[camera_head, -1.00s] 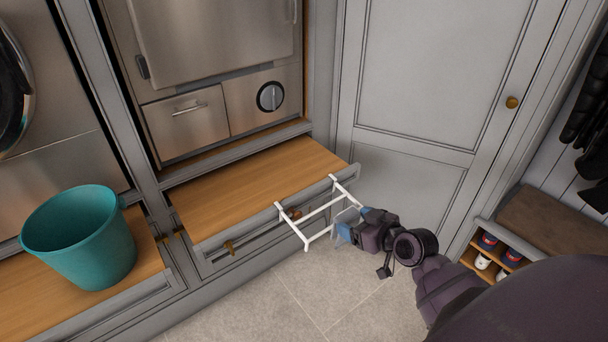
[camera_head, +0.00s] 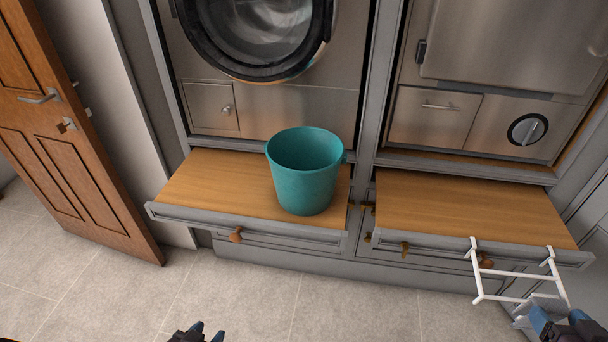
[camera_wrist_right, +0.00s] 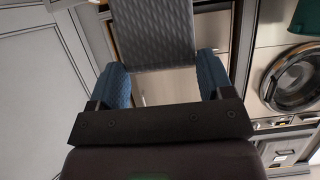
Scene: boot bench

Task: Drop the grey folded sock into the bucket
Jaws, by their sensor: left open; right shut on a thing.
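The teal bucket (camera_head: 303,180) stands upright on the left wooden pull-out shelf, below the washing machine. Part of it shows at the top right of the right wrist view (camera_wrist_right: 306,18). My right gripper (camera_head: 558,322) is at the bottom right of the head view, beside the white rack. In the right wrist view its blue fingers (camera_wrist_right: 160,75) are shut on a grey ribbed piece, the grey folded sock (camera_wrist_right: 152,32). The sock's far end is cut off there. My left gripper (camera_head: 200,334) is open and empty at the bottom edge, left of centre, mostly out of frame.
A white rack (camera_head: 515,272) hangs on the front of the right pull-out shelf (camera_head: 450,205), close to my right gripper. The left shelf (camera_head: 220,185) is bare beside the bucket. A wooden door (camera_head: 75,130) stands at the left. The tiled floor (camera_head: 260,290) in front is clear.

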